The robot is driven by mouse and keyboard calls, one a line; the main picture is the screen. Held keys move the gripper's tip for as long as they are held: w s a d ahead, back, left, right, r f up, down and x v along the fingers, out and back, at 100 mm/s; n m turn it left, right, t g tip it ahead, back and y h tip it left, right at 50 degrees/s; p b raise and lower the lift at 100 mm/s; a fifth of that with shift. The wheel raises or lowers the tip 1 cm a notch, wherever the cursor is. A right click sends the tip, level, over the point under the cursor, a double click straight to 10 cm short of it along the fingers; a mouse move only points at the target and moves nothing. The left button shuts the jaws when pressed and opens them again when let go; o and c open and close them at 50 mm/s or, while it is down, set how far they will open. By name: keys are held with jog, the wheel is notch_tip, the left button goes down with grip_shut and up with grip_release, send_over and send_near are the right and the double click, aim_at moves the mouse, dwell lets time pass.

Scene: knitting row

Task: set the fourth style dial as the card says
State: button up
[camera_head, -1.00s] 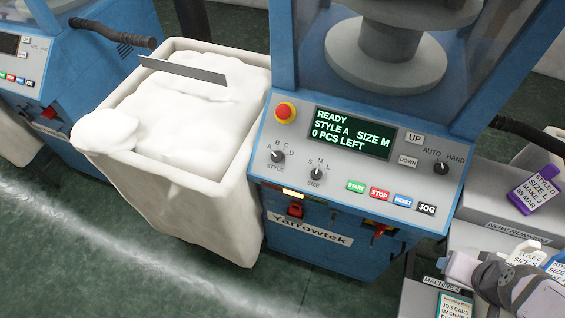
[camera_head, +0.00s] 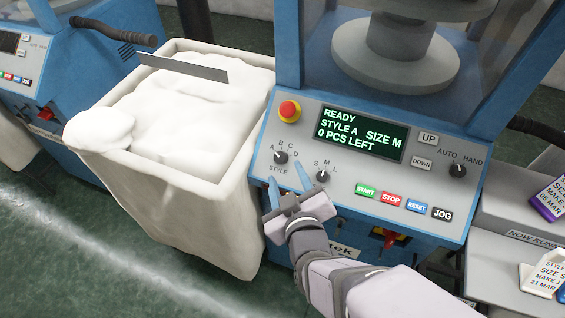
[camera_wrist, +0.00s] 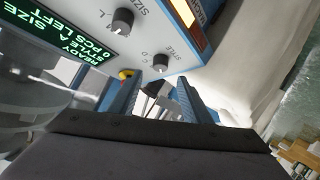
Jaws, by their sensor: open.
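The style dial (camera_head: 281,157) is a small dark knob on the blue machine's grey panel (camera_head: 345,191), with A, B, C, D around it. The screen (camera_head: 347,133) reads "READY, STYLE A, SIZE M, 0 PCS LEFT". My gripper (camera_head: 285,172) is open, its two blue fingers pointing at the panel just below the style dial. In the wrist view the style dial (camera_wrist: 160,63) shows between the fingertips, with nothing gripped; contact cannot be told. A white card (camera_head: 545,278) at the right edge reads partly "SIZE S, MAKE 1, 21 MAR"; its style letter is cut off.
The size dial (camera_head: 322,176) is close to my right finger. A red stop button (camera_head: 289,111), coloured push buttons and the auto/hand knob (camera_head: 457,171) share the panel. A bin (camera_head: 185,195) of white material stands left. A purple-edged card (camera_head: 550,199) is at right.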

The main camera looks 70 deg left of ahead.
aim_at(280, 158)
jog(key=shift+p+x, duration=0.95)
jog(key=shift+x, duration=2.7)
jog(key=c, duration=1)
jog(key=shift+s, duration=0.1)
jog(key=shift+c, duration=0.2)
